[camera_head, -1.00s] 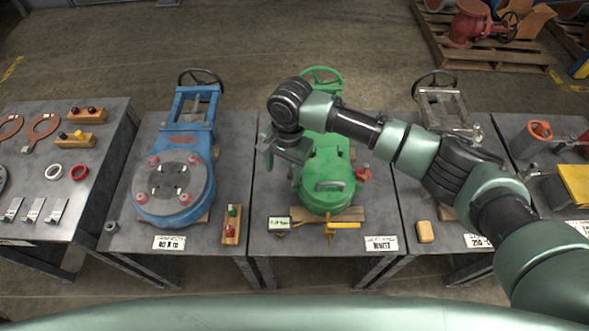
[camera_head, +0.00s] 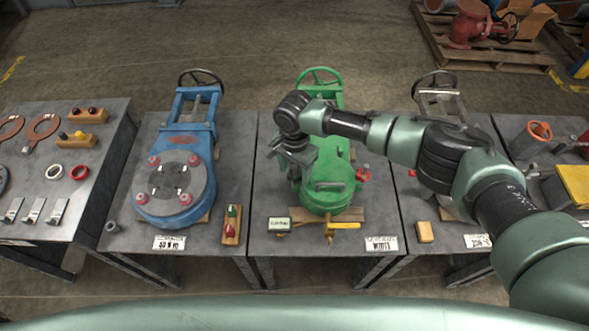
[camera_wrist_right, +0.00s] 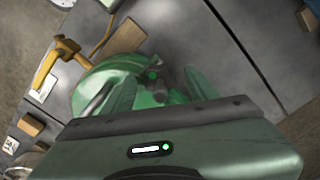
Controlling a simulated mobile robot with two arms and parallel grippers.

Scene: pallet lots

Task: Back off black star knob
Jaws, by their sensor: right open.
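The green valve body (camera_head: 326,178) lies on the middle table, with a flat green cover and a grey handle facing up. My right gripper (camera_head: 297,168) is over its left edge, pointing down. In the right wrist view my right gripper (camera_wrist_right: 160,82) is open, its two green fingers reaching towards the valve (camera_wrist_right: 90,82). A small dark grey part (camera_wrist_right: 172,78) shows between or just beyond the fingers; I cannot tell whether it is the black star knob or whether the fingers touch it. No star knob shows clearly in the head view. My left gripper is out of view.
A red knob (camera_head: 363,173) sits at the valve's right side. My right arm crosses the right-hand table.

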